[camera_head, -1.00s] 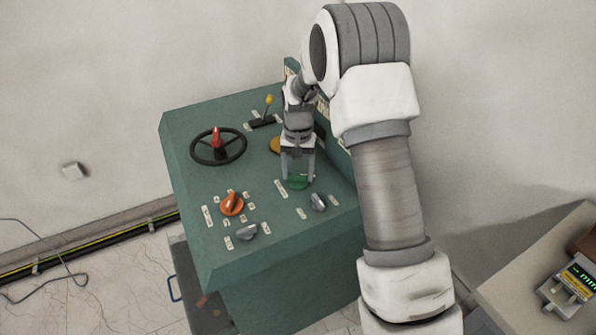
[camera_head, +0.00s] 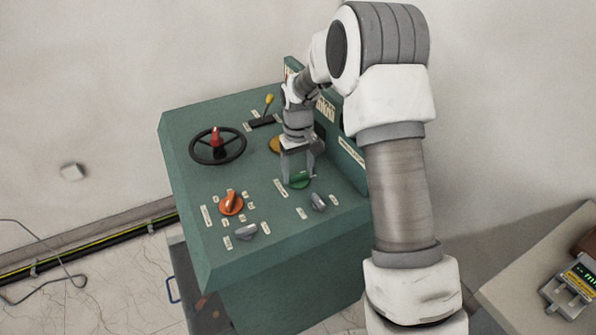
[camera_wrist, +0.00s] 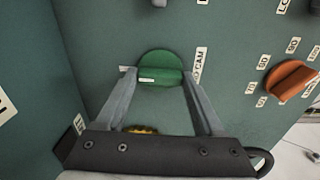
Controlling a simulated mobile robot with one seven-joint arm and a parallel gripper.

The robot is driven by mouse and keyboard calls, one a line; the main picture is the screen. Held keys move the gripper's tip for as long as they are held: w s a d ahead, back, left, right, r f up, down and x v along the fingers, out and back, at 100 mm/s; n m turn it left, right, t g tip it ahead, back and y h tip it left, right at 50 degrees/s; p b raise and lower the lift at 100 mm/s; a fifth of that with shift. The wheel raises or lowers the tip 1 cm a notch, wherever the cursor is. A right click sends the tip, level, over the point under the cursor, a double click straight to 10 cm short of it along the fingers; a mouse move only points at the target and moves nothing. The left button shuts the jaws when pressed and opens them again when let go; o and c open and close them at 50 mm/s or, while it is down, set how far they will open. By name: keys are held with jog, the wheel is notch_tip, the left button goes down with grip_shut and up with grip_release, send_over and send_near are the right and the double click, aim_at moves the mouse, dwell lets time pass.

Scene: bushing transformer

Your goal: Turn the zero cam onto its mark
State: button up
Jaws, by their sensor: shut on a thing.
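The zero cam is a green round knob (camera_head: 299,182) with a raised grip bar, on the sloping top of the teal console (camera_head: 180,185). In the wrist view the green knob (camera_wrist: 160,60) sits between my two fingertips, its bar running across from one to the other. A label ending in "CAM" (camera_wrist: 198,68) is right beside it. A small white mark (camera_wrist: 126,69) shows at the left fingertip; I cannot tell whether the bar lines up with it. My gripper (camera_head: 299,177) is shut on the knob's bar, also in the wrist view (camera_wrist: 159,76).
An orange selector (camera_head: 231,203) and two grey knobs (camera_head: 246,232) (camera_head: 318,202) are nearby on the console. A black handwheel (camera_head: 218,146) and a yellow-tipped lever (camera_head: 268,106) stand farther left and back. A yellow knob (camera_head: 275,144) is close behind my gripper.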

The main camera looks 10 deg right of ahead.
aim_at(298, 174)
dwell(0.3)
jog(key=shift+w, duration=0.1)
jog(key=o, duration=1.4)
jog(key=shift+r, duration=0.1)
notch_tip(298, 174, up, 17)
jog(key=shift+r, duration=0.2)
